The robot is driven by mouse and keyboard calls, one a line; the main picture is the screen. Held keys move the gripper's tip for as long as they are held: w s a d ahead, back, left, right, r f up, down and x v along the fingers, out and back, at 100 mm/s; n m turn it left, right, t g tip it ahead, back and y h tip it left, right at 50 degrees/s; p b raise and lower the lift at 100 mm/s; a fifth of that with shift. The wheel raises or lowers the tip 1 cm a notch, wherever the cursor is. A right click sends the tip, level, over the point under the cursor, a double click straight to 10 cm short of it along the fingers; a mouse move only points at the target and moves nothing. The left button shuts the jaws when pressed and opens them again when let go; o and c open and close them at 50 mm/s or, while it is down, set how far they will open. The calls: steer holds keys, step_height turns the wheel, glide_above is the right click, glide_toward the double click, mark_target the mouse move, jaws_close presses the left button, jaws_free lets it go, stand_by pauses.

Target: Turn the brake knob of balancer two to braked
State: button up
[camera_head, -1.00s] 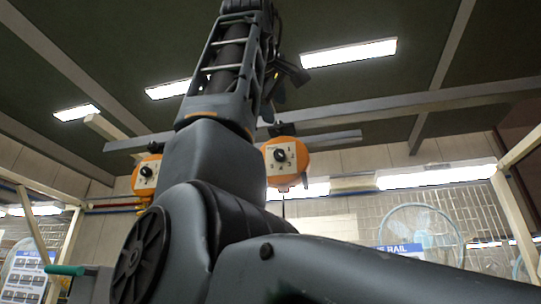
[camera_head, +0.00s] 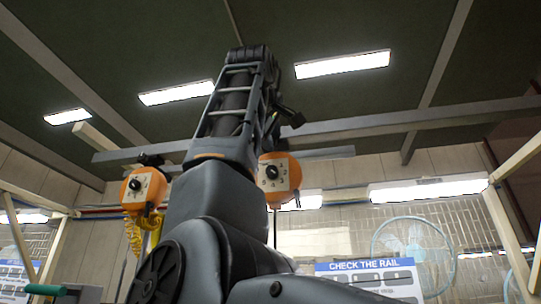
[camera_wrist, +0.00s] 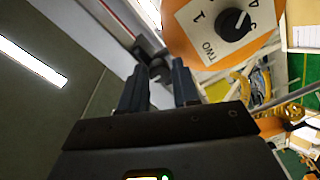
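In the wrist view an orange balancer (camera_wrist: 180,42) carries a white plate (camera_wrist: 205,40) marked TWO, with numbers around a black knob (camera_wrist: 234,24). The knob's white mark points to the upper right side of the picture, toward the higher numbers; I cannot read a brake mark. My gripper (camera_wrist: 159,76) is open and empty, left of and below the plate in that view, apart from the knob. The head view shows a left balancer (camera_head: 132,193) and a right balancer (camera_head: 292,172). Yellow coil beside the left one suggests it is the labelled one; my gripper is not clear there.
A grey overhead rail (camera_head: 325,153) runs behind my arm near the balancers. A yellow coiled hose (camera_head: 134,236) hangs at the left balancer. A CHECK THE RAIL sign (camera_head: 366,267) and a fan (camera_head: 412,245) are at the lower right. Cream posts (camera_head: 510,240) stand at the sides.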

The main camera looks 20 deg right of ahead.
jaws_close()
steer(key=m, duration=0.9)
steer(key=m+h, duration=0.1)
steer(key=m, duration=0.8)
steer(key=shift+w+a+f, duration=0.1)
steer(key=shift+a+f, duration=0.05)
steer(key=shift+m, duration=0.4)
stand_by(0.4)
steer(key=shift+o, duration=2.2)
jaws_free()
